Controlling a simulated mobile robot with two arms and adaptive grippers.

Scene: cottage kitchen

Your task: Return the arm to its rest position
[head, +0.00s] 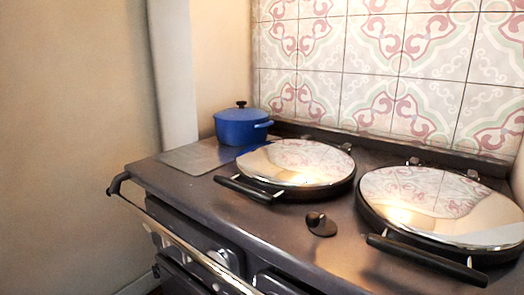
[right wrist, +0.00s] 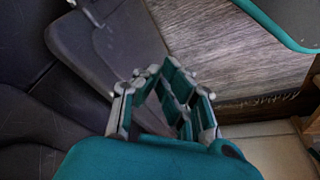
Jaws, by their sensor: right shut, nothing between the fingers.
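My right gripper (right wrist: 159,72) shows in the right wrist view. Its grey and teal fingers come together at their tips, shut with nothing between them. Dark grey panels lie behind and to the left of the fingers; I cannot tell whether they touch. Neither of my arms shows in the head view, and my left gripper is in neither view.
The head view shows a dark range cooker (head: 205,196) with two shut, shiny round lids (head: 297,162), a blue lidded pot (head: 240,127) at its back left and a front rail (head: 185,247). The right wrist view shows a grey wood-grained surface (right wrist: 225,55) and pale floor tiles (right wrist: 270,146).

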